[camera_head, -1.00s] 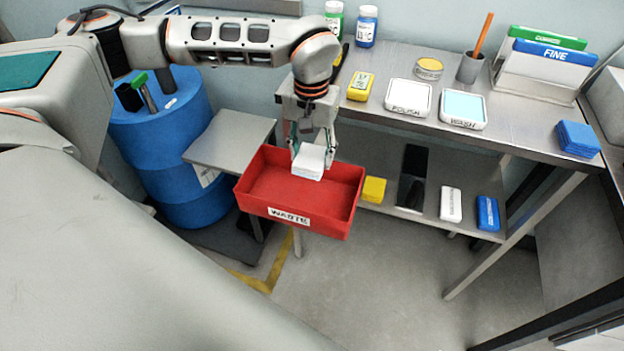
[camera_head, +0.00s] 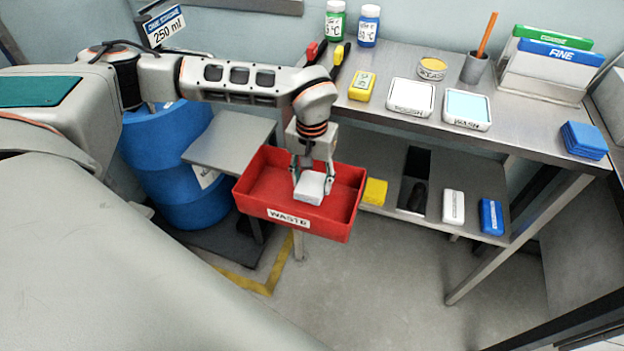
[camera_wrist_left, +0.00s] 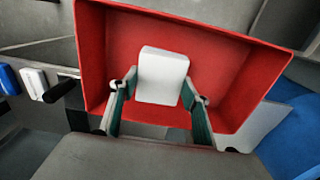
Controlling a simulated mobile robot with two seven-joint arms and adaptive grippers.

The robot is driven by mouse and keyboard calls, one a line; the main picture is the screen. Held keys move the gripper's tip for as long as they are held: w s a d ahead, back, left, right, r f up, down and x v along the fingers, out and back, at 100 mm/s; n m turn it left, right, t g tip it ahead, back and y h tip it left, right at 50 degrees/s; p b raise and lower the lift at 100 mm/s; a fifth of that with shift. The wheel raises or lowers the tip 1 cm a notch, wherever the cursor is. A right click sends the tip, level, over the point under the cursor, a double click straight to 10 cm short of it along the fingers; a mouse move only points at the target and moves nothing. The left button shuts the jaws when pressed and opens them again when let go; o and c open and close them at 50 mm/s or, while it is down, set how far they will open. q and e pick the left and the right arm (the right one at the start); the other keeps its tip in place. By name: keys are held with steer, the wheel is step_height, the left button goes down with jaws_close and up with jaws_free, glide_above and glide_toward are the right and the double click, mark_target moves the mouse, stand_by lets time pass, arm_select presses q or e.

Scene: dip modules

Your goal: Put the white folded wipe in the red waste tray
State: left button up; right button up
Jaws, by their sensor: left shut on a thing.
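The white folded wipe (camera_head: 310,188) is held between the fingertips of my left gripper (camera_head: 313,178), which is shut on it. The wipe and fingertips are over the red waste tray (camera_head: 341,221), within its outline and low near the front wall. I cannot tell whether the wipe touches the tray floor. In the left wrist view the wipe (camera_wrist_left: 162,76) sits between the two fingers, with the red tray (camera_wrist_left: 228,62) behind it. My right gripper is not in view.
A grey side shelf (camera_head: 232,139) and a blue drum (camera_head: 170,165) stand left of the tray. The steel bench (camera_head: 520,125) at right holds a polish pad (camera_head: 410,97), a wash pad (camera_head: 467,108) and bottles. Its lower shelf holds a yellow block (camera_head: 374,191) and other blocks.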

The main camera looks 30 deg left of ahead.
mark_target(312, 181)
arm_select(q)
steer(key=shift+f, duration=0.6)
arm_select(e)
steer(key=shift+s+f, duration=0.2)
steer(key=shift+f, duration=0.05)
arm_select(q)
steer(key=o, duration=1)
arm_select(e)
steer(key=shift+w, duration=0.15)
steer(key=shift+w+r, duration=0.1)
arm_select(q)
steer(key=shift+r, duration=0.1)
steer(key=shift+r, duration=0.35)
step_height(312, 181, up, 5)
steer(key=shift+w+p, duration=0.15)
steer(key=shift+p, duration=0.3)
step_height(312, 181, up, 7)
steer(key=shift+r+p, duration=0.15)
steer(key=shift+p, duration=0.3)
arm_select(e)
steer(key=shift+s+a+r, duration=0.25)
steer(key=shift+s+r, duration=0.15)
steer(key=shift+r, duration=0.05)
